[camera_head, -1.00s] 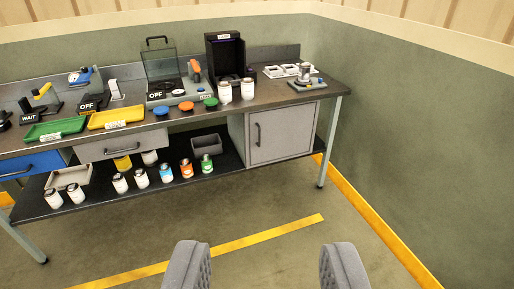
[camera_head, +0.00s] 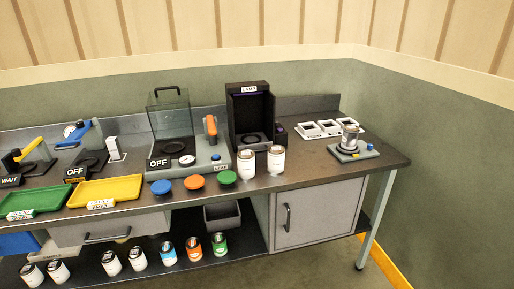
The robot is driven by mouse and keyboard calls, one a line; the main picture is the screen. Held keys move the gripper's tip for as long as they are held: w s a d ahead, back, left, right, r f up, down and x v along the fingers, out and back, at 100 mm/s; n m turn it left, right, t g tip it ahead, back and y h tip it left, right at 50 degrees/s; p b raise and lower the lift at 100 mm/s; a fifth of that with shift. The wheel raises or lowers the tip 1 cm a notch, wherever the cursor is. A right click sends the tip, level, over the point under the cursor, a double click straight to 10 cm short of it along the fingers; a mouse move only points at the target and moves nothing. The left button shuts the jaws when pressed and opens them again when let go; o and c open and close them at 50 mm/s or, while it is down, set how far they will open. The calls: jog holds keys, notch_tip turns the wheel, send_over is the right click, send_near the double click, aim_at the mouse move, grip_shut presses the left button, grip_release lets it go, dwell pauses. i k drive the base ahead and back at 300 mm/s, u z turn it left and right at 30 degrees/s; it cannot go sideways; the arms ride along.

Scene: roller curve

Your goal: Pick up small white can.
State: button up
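Two white cans stand upright side by side near the front of the bench top, a left one (camera_head: 246,166) and a right one (camera_head: 276,161). Several more white cans stand on the lower shelf, including one (camera_head: 138,259) beside the blue-labelled can and one (camera_head: 58,272) further left. I cannot tell which can the task means by size. My gripper is not in view now.
A metal can (camera_head: 350,137) stands on a grey device. Green (camera_head: 35,200) and yellow (camera_head: 105,190) trays lie left. Floor shows at lower right.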

aim_at(246, 160)
jog(key=u, duration=0.05)
jog(key=i, duration=1.1)
jog(key=u, duration=0.05)
